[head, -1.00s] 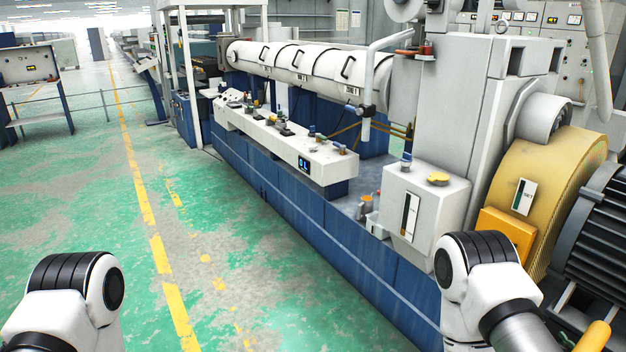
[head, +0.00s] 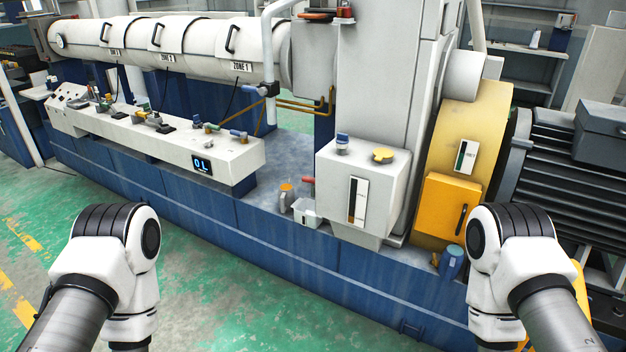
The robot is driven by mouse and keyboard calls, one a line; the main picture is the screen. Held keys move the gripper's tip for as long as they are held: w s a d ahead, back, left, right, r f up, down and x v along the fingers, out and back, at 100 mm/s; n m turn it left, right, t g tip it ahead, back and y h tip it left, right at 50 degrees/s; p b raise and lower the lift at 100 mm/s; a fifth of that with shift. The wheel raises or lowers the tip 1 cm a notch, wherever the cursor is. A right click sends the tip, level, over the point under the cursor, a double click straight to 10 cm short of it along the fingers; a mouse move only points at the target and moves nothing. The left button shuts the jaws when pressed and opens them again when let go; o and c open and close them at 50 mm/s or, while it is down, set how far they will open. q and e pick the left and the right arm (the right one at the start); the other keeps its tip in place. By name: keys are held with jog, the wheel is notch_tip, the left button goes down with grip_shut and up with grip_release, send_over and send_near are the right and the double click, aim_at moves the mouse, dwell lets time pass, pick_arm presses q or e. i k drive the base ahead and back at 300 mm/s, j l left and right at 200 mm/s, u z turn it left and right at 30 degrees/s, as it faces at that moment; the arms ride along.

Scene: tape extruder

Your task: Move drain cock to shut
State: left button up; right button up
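A small valve with a red lever (head: 308,180) sits low on the blue machine base, left of a white oil tank (head: 370,190). It looks like the drain cock, but it is too small to tell whether its lever stands open or shut. A small white container (head: 305,212) is just below it. A small fitting with an orange top (head: 286,192) stands to its left. Only links of my two arms show, at the lower left and lower right. Both grippers are out of view, and nothing touches the valve.
A white control panel (head: 240,158) with levers and a display runs along the blue base (head: 270,240). A yellow guard (head: 480,120) and dark motor (head: 570,160) are at the right. A blue can (head: 452,262) stands on the base edge. Green floor (head: 240,320) in front is clear.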

aim_at(311, 180)
jog(key=i+z, duration=0.1)
jog(key=z, duration=0.65)
jog(key=i+j+z, duration=0.3)
jog(key=j, duration=0.15)
jog(key=i+j+z, duration=0.1)
jog(key=j+z, duration=0.2)
jog(key=j, duration=0.15)
jog(key=i+j+z, duration=0.1)
jog(key=j+z, duration=0.25)
jog(key=j, duration=0.2)
jog(key=j+z, duration=0.3)
jog(key=j, duration=0.25)
jog(key=i, duration=0.05)
